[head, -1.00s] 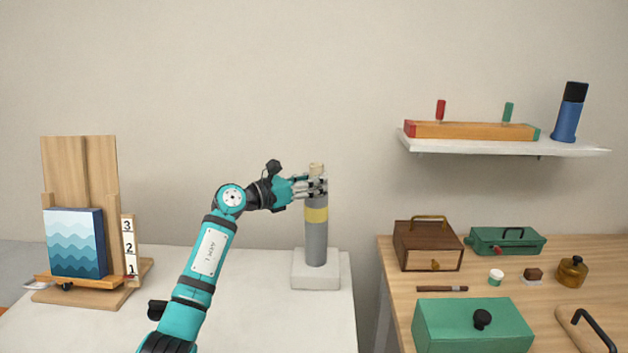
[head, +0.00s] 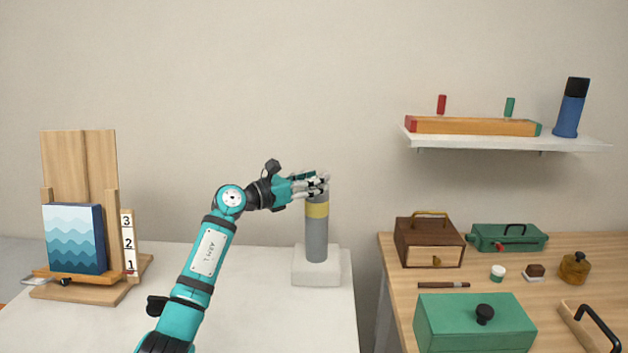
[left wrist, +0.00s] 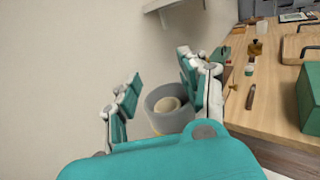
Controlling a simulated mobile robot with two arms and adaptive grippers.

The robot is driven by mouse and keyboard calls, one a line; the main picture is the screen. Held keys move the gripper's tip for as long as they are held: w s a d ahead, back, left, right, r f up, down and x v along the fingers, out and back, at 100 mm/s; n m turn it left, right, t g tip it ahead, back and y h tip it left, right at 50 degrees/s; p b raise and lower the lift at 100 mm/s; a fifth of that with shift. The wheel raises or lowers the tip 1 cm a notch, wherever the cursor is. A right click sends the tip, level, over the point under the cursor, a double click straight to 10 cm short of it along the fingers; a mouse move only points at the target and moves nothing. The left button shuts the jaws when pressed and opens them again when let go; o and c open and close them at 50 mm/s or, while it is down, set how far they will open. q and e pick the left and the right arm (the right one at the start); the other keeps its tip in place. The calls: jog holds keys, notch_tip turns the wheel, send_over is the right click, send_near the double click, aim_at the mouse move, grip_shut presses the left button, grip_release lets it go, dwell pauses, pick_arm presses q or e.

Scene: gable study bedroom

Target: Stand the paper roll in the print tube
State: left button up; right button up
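The print tube (head: 316,235) is a grey upright cylinder with a yellow band, standing on a white square base (head: 316,279) on the left table. In the left wrist view I look down into its open mouth (left wrist: 153,100). The cream paper roll (left wrist: 168,105) is inside the tube, its round end showing below the rim. In the head view the roll cannot be made out. My left gripper (head: 318,184) is at the tube's top. In the left wrist view its fingers (left wrist: 160,92) are spread apart on either side of the mouth, not closed on the roll. My right gripper is out of view.
An easel (head: 80,190) with a wave picture stands on the left of the white table (head: 250,320). A wall shelf (head: 500,143) is up to the right. The wooden desk (head: 400,290) at right holds boxes and small items. The table between easel and tube is mostly clear.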

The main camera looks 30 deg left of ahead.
pick_arm(q)
jog(key=shift+d+f+g, duration=0.15)
jog(key=shift+d+f, duration=0.05)
jog(key=shift+f, duration=0.3)
jog(key=shift+d+f+g, duration=0.15)
jog(key=shift+f, duration=0.35)
jog(key=r+v, duration=0.1)
jog(key=v, duration=1.1)
jog(key=shift+a+r, duration=0.2)
jog(key=shift+r, duration=0.05)
jog(key=shift+s+a, duration=0.1)
jog(key=shift+r, duration=0.1)
